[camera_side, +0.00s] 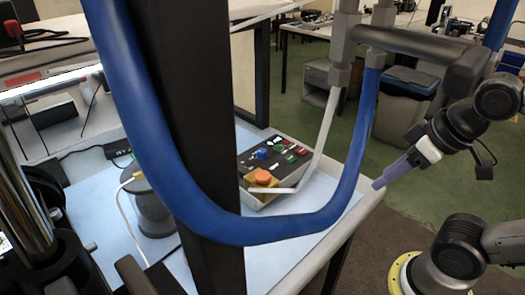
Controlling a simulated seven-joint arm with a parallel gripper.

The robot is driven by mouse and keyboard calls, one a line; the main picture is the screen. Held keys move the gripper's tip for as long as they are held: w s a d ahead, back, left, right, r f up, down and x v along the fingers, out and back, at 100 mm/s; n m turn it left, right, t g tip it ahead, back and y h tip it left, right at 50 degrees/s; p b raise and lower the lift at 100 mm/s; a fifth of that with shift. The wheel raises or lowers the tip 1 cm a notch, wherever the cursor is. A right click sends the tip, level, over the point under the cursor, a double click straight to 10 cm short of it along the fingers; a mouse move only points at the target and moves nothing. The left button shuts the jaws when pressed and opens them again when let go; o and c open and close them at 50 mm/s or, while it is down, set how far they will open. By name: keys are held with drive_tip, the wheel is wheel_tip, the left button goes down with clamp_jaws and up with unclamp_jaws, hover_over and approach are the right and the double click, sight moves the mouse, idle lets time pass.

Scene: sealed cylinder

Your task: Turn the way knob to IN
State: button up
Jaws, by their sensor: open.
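I cannot make out a way knob or an IN mark in the side view. A thick blue hose (190,170) loops in front of a black upright post (196,110) and rises to grey fittings (342,50) at the upper right. A shiny metal rod (22,205) stands in a dark housing (68,268) at the lower left. The post and hose hide part of what lies behind them.
A control box (270,168) with an orange button and small coloured buttons sits on a pale blue table (262,262) behind the hose. A black and grey arm with a purple end piece (398,168) is at the right; I cannot tell whose. Green floor lies beyond.

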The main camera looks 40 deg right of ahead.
drive_tip(key=shift+o, duration=0.3)
drive_tip(key=shift+o, duration=0.8)
drive_tip(key=w+r+n+g, duration=0.2)
drive_tip(key=w+r+n, duration=1.1)
drive_tip(key=w+r, duration=0.15)
drive_tip(key=n+g, duration=0.3)
hover_over(262, 151)
wheel_tip(262, 151, down, 10)
drive_tip(key=shift+g, duration=0.3)
wheel_tip(262, 151, down, 14)
drive_tip(key=shift+w+f, duration=0.1)
drive_tip(key=shift+f, duration=0.05)
